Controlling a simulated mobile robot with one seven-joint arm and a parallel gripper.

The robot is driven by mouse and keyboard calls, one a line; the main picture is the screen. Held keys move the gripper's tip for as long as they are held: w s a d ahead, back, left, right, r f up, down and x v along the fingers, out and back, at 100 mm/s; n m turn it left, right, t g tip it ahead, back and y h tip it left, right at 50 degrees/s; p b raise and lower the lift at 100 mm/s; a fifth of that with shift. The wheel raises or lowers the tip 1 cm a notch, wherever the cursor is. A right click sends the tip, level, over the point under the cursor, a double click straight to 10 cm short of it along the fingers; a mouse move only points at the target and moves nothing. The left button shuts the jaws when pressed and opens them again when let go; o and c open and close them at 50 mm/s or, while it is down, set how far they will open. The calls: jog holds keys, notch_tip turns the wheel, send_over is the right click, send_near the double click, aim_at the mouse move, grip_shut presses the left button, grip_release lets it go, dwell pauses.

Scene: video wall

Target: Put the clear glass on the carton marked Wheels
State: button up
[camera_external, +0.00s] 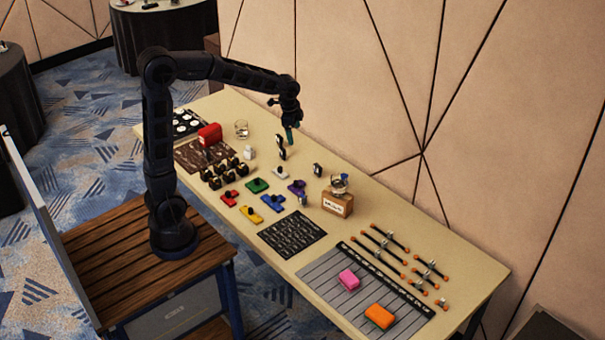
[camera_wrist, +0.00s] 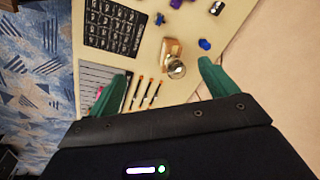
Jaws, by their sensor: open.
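A small brown carton (camera_external: 337,205) with a white label stands on the table right of centre; its lettering is too small to read. A clear glass (camera_external: 339,182) appears to stand upright on top of it. In the wrist view, the carton (camera_wrist: 171,45) and this glass (camera_wrist: 176,69) show between my fingers, well beyond them. Another clear glass (camera_external: 241,129) stands on the table beside the red box. My gripper (camera_external: 290,133) is open and empty, raised above the table's far side, left of the carton. Its green fingers (camera_wrist: 165,68) are spread wide.
A red box (camera_external: 210,134) and several black-and-tan pieces (camera_external: 222,173) are at the left. Coloured blocks (camera_external: 258,185) lie mid-table. A black sheet (camera_external: 292,235), a grey board (camera_external: 365,290) and orange-tipped rods (camera_external: 385,243) are to the right. The wall runs along the far edge.

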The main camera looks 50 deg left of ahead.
jog(key=s+a+r+n+t, duration=0.1)
jog(key=s+a+n, duration=0.2)
jog(key=s, duration=0.7)
jog(key=s+a+r+n+t, duration=0.1)
jog(key=s+a+n, duration=0.2)
jog(key=s, duration=0.7)
jog(key=s+a+r+n, duration=0.2)
jog(key=s+n, duration=0.3)
jog(key=s, duration=0.5)
jog(key=shift+s+a+t, duration=0.25)
jog(key=shift+a+t, duration=0.15)
jog(key=shift+a, duration=0.5)
